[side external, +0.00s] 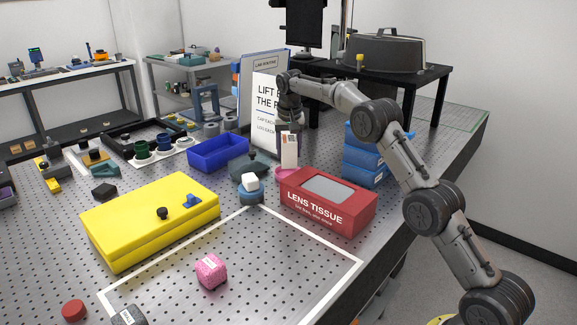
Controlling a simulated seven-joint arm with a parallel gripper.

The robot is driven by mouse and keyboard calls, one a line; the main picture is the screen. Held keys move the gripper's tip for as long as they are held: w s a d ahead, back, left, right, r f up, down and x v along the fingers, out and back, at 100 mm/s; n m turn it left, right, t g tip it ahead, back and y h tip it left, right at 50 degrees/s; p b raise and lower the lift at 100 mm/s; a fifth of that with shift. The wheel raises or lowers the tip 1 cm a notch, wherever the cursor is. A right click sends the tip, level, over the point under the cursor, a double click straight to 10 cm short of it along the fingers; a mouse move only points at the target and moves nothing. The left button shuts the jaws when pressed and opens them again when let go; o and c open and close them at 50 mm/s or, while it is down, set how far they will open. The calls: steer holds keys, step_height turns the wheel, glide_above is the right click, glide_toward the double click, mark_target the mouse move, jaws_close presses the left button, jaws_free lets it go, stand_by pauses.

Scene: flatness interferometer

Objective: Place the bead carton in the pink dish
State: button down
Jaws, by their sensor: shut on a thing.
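The bead carton (289,152), a small upright white box with dark marks and an orange patch near its top, hangs below my gripper (289,128). My gripper points down and is shut on the carton's upper end. The pink dish (281,173) lies just below the carton, behind the red lens tissue box. Only a part of its pink rim shows; the rest is hidden. The carton's lower end is close above the dish, and I cannot tell whether they touch.
The red lens tissue box (327,205) stands in front of the dish. Blue boxes (364,158) are stacked to the right. A blue round piece with a white block (250,187) and a blue bin (217,152) are left. A yellow case (150,222) lies front left; a sign (265,100) stands behind.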

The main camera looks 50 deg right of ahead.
mark_target(289, 163)
steer(key=shift+s+a+x, duration=0.1)
steer(key=shift+x, duration=0.65)
steer(key=shift+s+a+x, duration=0.15)
steer(key=shift+x, duration=0.65)
steer(key=shift+s+a+x, duration=0.1)
steer(key=shift+x, duration=0.65)
steer(key=shift+f, duration=0.15)
steer(key=shift+c, duration=1)
jaws_free()
steer(key=shift+f, duration=0.1)
